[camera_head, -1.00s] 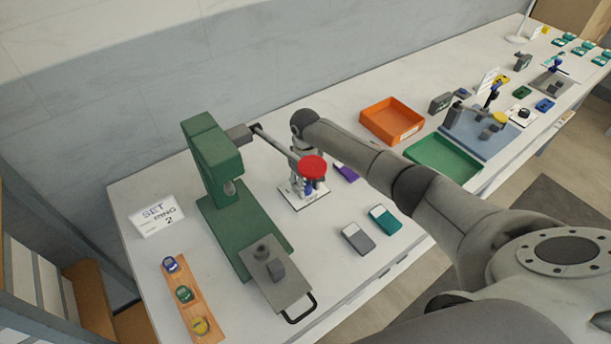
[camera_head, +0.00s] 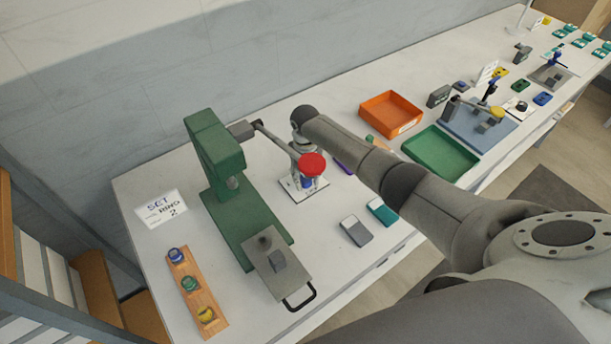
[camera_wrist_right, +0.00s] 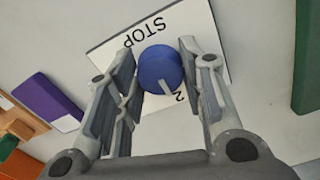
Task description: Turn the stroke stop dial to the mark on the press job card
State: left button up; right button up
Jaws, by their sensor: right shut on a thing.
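The stroke stop dial is a round blue knob (camera_wrist_right: 158,68) on a white plate (camera_wrist_right: 206,28) printed STOP, in the right wrist view. Its pale pointer is directed toward the printed 2; other marks are hidden. My right gripper (camera_wrist_right: 157,75) is shut on the dial, with a finger on each side. In the head view the dial (camera_head: 307,183) is partly hidden below the red knob (camera_head: 312,164) of the press lever. The white job card (camera_head: 160,208) reads SET and RING 2, with some small text unclear. My left gripper is not in view.
The green press (camera_head: 215,160) stands left of the dial, its lever reaching over it. A wooden strip (camera_head: 196,292) holds three coloured pieces. Grey (camera_head: 356,231) and teal (camera_head: 382,211) blocks lie in front. Orange (camera_head: 391,112) and green (camera_head: 440,152) trays stand to the right.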

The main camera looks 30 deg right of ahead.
jog(key=o, duration=1)
jog(key=shift+r, duration=0.15)
notch_tip(320, 180, up, 12)
jog(key=shift+f, duration=0.15)
jog(key=shift+f, duration=0.1)
